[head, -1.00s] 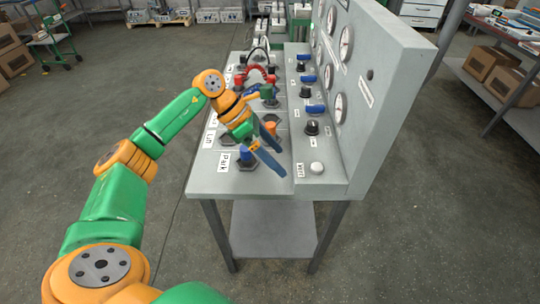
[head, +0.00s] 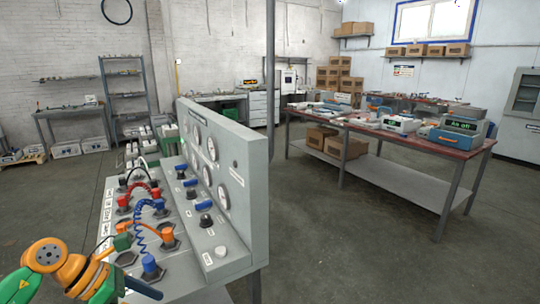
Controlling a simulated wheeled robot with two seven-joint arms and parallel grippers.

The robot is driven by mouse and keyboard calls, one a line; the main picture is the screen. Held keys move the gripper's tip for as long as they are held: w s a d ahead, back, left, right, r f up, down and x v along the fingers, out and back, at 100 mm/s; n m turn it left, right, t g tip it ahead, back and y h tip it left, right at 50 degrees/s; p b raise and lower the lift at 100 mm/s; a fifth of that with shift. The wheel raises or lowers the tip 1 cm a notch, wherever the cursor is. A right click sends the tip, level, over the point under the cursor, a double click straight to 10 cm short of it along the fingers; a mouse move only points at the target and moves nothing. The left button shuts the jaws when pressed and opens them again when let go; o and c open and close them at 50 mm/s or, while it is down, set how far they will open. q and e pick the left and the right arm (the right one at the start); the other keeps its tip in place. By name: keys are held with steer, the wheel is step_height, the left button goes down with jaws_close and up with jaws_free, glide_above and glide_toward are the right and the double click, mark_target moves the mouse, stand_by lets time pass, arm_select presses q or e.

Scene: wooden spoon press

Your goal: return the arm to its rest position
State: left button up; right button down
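My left arm (head: 48,256) shows at the bottom left corner of the head view, in green and orange. Its gripper (head: 138,288) is at the bottom edge, beside the near left corner of the grey test bench (head: 235,258). One blue finger shows; the rest is cut off or hidden, so I cannot tell whether it is open or shut. No object shows in it. My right arm and gripper are not in view.
The bench carries a blue plug (head: 151,267), an orange plug (head: 168,236), a green plug (head: 121,242) and a coiled blue cable (head: 139,225). Its upright gauge panel (head: 252,180) stands right. A long red-topped table (head: 420,142) stands further right. Open floor (head: 340,250) lies between.

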arm_select(q)
steer(key=w+d+f+n+t+h, duration=0.6)
steer(key=d+n, duration=0.2)
steer(key=n, duration=0.4)
steer(key=s+a+f+n+t+y, duration=0.1)
steer(key=s+a+f+n+y, duration=0.15)
steer(key=f+n, duration=0.4)
steer(key=s+a+f+n+t+y, duration=0.1)
steer(key=a+f+n+y, duration=0.1)
steer(key=f+n+y, duration=0.35)
steer(key=s+a+f+n+t+y, duration=0.1)
steer(key=s+a+f+n, duration=0.1)
steer(key=f+n, duration=0.55)
steer(key=s+f+n+g+y, duration=0.2)
steer(key=s+f+n+g, duration=0.15)
steer(key=s+f, duration=0.55)
steer(key=s+f+n+g+y, duration=0.25)
steer(key=s+f+n, duration=0.35)
steer(key=s, duration=0.6)
steer(key=s+d+f+n+g, duration=0.1)
steer(key=s+f+g, duration=0.1)
steer(key=s, duration=0.5)
steer(key=s+d+f+n+g, duration=0.1)
steer(key=s+f+g, duration=0.1)
steer(key=s, duration=0.5)
steer(key=shift+d+n+g, duration=0.15)
steer(key=shift+n+g, duration=0.25)
